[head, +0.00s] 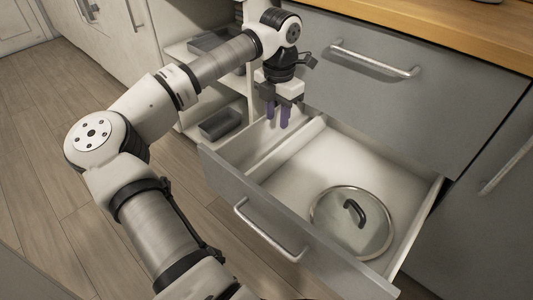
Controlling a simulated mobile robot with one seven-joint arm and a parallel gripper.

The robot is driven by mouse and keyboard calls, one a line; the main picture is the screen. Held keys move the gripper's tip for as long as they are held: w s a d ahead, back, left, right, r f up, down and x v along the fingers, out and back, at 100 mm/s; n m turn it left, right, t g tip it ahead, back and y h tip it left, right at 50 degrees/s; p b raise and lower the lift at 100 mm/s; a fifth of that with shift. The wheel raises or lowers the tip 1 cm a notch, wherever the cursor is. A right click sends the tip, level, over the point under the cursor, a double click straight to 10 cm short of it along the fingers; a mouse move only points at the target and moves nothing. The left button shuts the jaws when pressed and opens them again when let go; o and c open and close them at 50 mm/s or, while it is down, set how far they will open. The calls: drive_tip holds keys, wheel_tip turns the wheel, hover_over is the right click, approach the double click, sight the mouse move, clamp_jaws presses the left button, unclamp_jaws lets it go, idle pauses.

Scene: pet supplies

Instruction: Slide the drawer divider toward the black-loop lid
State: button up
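The drawer (232,187) is pulled out, its grey front facing the lower left. A pale drawer divider (290,148) runs from the back to the front in its left part, with a narrow compartment on its left and a wide one on its right. The glass lid with a black loop handle (354,213) lies flat in the wide compartment near the front right. My gripper (278,116) points down over the back of the narrow compartment, left of the divider. Its purple fingers have a small gap between them and hold nothing. Whether they touch the divider cannot be told.
A closed grey drawer front with a bar handle (375,60) is above, under a wooden countertop (440,25). Open shelves with grey bins (221,123) stand left of the drawer. The wide compartment between divider and lid is clear.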

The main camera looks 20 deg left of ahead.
sight(274, 152)
drive_tip(key=shift+n, duration=0.3)
drive_tip(key=f+b, duration=0.1)
drive_tip(key=f, duration=0.3)
drive_tip(key=f+b, duration=0.1)
drive_tip(key=f, duration=0.4)
drive_tip(key=f+b, duration=0.1)
drive_tip(key=f, duration=0.3)
drive_tip(key=shift+a+f, duration=0.35)
drive_tip(key=shift+f, duration=0.05)
clamp_jaws()
